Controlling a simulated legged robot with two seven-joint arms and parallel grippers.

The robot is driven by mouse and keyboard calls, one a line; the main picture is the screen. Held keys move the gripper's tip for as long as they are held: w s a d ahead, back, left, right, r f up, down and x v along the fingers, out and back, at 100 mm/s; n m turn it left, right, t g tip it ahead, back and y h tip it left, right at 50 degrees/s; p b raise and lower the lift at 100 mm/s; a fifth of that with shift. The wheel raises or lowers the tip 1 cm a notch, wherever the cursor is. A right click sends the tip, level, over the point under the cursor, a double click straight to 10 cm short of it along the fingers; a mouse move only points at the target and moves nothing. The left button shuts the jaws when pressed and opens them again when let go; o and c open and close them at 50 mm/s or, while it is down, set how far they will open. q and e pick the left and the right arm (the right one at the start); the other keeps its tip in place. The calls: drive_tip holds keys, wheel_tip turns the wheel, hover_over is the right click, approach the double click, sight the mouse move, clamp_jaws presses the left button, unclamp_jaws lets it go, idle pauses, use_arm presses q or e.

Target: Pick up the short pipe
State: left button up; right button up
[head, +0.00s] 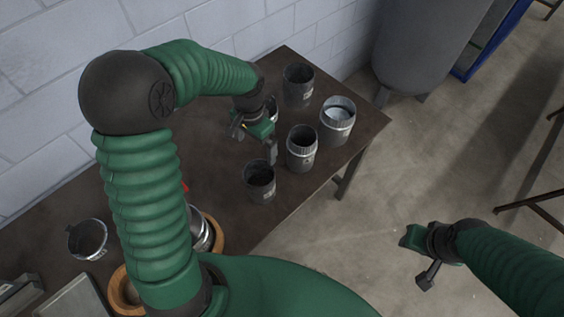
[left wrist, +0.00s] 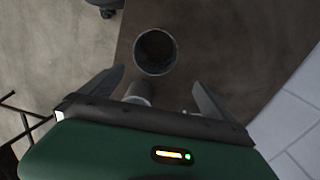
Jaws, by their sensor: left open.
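Several grey metal pipe pieces stand upright on the dark table, and I cannot tell for certain which is the short pipe. In the head view there is a dark one at the front (head: 260,181), a collared one (head: 302,150), a wider one (head: 338,122) and one at the back (head: 298,86). Another (head: 272,106) is partly hidden by my left gripper (head: 257,143), which is open above the table among them. In the left wrist view, one round pipe (left wrist: 155,51) lies beyond the open fingers (left wrist: 160,95). A paler piece (left wrist: 138,92) shows between them, partly hidden. My right gripper (head: 422,258) is off the table.
The table (head: 225,185) runs along a white block wall (head: 60,60). A large grey tank (head: 425,45) stands beyond the table's far end. The floor at right is mostly clear.

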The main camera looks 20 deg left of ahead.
use_arm(q)
wheel_tip(320, 180, down, 16)
drive_tip(key=s+p, duration=0.1)
drive_tip(key=p, duration=0.2)
drive_tip(key=shift+s+d, duration=0.35)
drive_tip(key=shift+d, duration=0.1)
drive_tip(key=shift+d+f, duration=0.1)
drive_tip(key=shift+d, duration=0.1)
drive_tip(key=shift+c, duration=0.9)
drive_tip(key=shift+d, duration=0.15)
drive_tip(key=c, duration=0.5)
drive_tip(key=shift+a, duration=0.25)
drive_tip(key=c, duration=0.4)
drive_tip(key=shift+a, duration=0.2)
drive_tip(key=shift+c, duration=1.2)
use_arm(e)
drive_tip(key=shift+d+v, duration=0.25)
drive_tip(key=shift+v, duration=0.75)
drive_tip(key=shift+d+v, duration=0.25)
drive_tip(key=shift+v, duration=0.75)
